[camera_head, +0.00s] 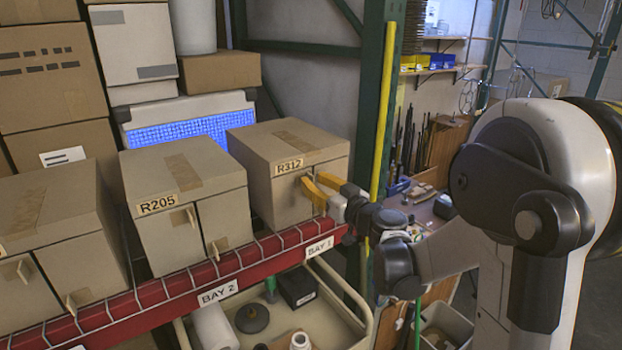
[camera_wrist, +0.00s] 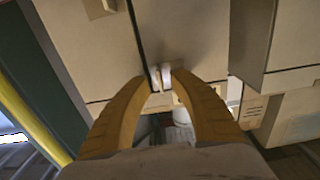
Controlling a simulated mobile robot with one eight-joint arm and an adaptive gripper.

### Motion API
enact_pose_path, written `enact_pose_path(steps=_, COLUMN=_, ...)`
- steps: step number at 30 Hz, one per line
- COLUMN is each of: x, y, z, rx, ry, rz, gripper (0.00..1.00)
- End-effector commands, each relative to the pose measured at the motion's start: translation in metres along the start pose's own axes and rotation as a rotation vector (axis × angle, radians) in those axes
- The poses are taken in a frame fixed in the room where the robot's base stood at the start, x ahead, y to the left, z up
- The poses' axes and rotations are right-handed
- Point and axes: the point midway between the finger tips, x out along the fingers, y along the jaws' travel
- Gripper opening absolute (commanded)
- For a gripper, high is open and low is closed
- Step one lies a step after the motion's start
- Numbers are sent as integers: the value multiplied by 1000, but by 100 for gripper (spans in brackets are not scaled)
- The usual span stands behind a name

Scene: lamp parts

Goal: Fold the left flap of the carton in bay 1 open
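The bay 1 carton (camera_head: 270,185) is a closed brown box labelled R312, standing on the red-edged shelf above the BAY 1 sign (camera_head: 319,247). My gripper (camera_head: 310,182), with orange-yellow fingers, is at the upper part of its front face. The wrist view appears upside down. In it, the dark seam runs between the front flaps, and the left flap (camera_wrist: 195,35) lies right of it. My gripper (camera_wrist: 159,77) there is open, its fingertips either side of a small pale tab (camera_wrist: 161,76) beside the seam. Contact with the tab cannot be made out.
The R205 carton (camera_head: 160,228) stands closed to the left in bay 2. It also shows at the right of the wrist view (camera_wrist: 278,45). A green rack post (camera_head: 376,90) and yellow pole (camera_head: 384,120) stand right of the bay 1 carton. A cart (camera_head: 352,310) is below.

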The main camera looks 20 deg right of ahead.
Motion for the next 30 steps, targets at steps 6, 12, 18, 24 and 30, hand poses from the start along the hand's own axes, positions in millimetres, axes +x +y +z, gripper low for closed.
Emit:
enact_pose_path(steps=6, x=14, y=-1, z=0, rx=0, ry=0, rz=-1, gripper=26)
enact_pose_path(steps=12, x=14, y=0, z=0, rx=0, ry=0, rz=0, gripper=26)
enact_pose_path(steps=18, x=14, y=0, z=0, rx=0, ry=0, rz=-1, gripper=0)
enact_pose_path(steps=24, x=14, y=0, z=0, rx=0, ry=0, rz=-1, gripper=0)
enact_pose_path(steps=30, x=13, y=0, z=0, rx=0, ry=0, rz=7, gripper=0)
